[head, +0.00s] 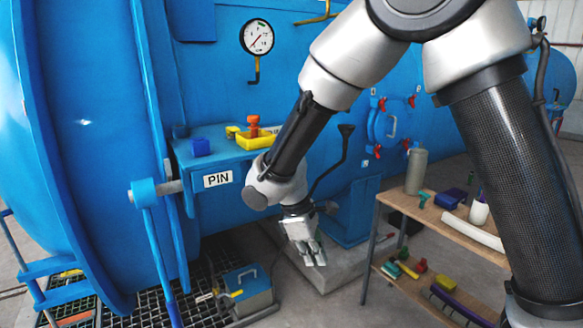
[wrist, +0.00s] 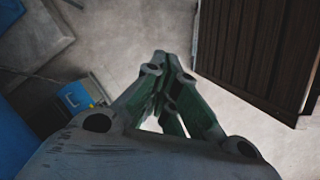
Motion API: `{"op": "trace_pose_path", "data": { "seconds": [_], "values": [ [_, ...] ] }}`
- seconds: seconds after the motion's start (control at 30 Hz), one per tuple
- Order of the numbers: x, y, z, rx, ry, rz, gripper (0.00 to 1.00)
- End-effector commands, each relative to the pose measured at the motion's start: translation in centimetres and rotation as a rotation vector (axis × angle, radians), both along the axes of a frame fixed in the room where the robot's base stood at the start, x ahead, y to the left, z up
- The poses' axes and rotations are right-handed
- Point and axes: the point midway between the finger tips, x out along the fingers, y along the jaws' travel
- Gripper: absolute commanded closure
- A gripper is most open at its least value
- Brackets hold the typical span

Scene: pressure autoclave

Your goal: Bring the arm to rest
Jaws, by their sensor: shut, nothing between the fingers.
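My gripper (head: 316,257) hangs at the end of my bent arm in the head view, pointing down in front of the blue autoclave (head: 225,90). Its fingers are shut and empty. In the wrist view the gripper (wrist: 160,58) shows its fingertips together above bare floor. It is apart from the bench and the autoclave. My upper arm covers part of the autoclave's right side.
A wooden bench (head: 455,226) with a grey bottle (head: 416,171) and several small items stands at the right. A blue shelf labelled PIN (head: 218,179) holds a yellow tray (head: 256,141). A toolbox (head: 248,289) stands low left. Concrete floor (head: 345,300) is clear beneath my gripper.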

Motion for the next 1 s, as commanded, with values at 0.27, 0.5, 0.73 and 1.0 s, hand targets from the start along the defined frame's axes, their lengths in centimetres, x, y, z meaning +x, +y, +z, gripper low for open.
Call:
{"op": "trace_pose_path", "data": {
  "seconds": [0.27,0.5,0.73,1.0],
  "values": [
    [-4.6,-13.8,9.8,0.145,-0.074,-0.579,1.0],
    [-10.6,-22.3,14.5,0.311,-0.17,-0.92,1.0],
    [-14.5,-27.9,18.1,0.465,-0.368,-1.124,1.0],
    [-15.8,-30.9,20.4,0.519,-0.504,-1.237,1.0]
  ]
}}
